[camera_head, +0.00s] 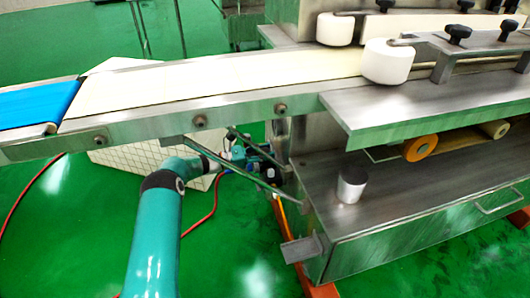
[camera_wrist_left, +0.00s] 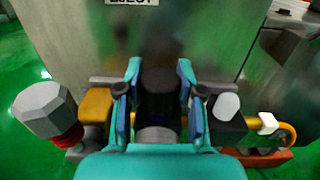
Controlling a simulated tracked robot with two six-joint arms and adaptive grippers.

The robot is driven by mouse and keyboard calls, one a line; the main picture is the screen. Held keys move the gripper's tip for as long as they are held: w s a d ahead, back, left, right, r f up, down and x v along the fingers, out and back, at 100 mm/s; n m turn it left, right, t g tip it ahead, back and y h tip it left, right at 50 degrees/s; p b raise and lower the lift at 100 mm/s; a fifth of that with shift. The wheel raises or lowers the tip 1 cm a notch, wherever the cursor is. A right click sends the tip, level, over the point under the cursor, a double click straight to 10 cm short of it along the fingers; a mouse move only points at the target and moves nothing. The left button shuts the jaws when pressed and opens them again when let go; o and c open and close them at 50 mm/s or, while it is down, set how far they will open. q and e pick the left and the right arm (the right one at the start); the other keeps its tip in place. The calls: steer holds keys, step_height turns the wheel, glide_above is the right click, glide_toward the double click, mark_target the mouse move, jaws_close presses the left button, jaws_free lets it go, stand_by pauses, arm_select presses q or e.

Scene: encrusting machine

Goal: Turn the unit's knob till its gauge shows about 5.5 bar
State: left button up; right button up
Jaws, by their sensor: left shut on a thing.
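My left gripper (camera_head: 255,160) reaches under the conveyor's near side, beside the steel machine frame. In the left wrist view its two teal fingers (camera_wrist_left: 159,88) stand on either side of a dark round knob (camera_wrist_left: 160,90) and are shut on it. The knob sits on a unit in front of a steel panel, with a yellow-orange block (camera_wrist_left: 96,106) to its left and a dark block with a pale round cap (camera_wrist_left: 227,106) to its right. No gauge reading can be made out in either view. My right gripper is not in view.
The conveyor (camera_head: 240,90) with its pale belt passes above my left arm. A steel brace (camera_head: 255,178) runs close to the gripper. A steel cabinet (camera_head: 400,235) stands to the right. A red hose (camera_head: 205,218) lies on the green floor. A grey faceted part (camera_wrist_left: 43,109) is left of the unit.

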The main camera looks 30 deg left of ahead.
arm_select(q)
steer(key=o, duration=1.2)
steer(key=shift+a, duration=0.1)
steer(key=v, duration=1.2)
steer(key=shift+s, duration=0.1)
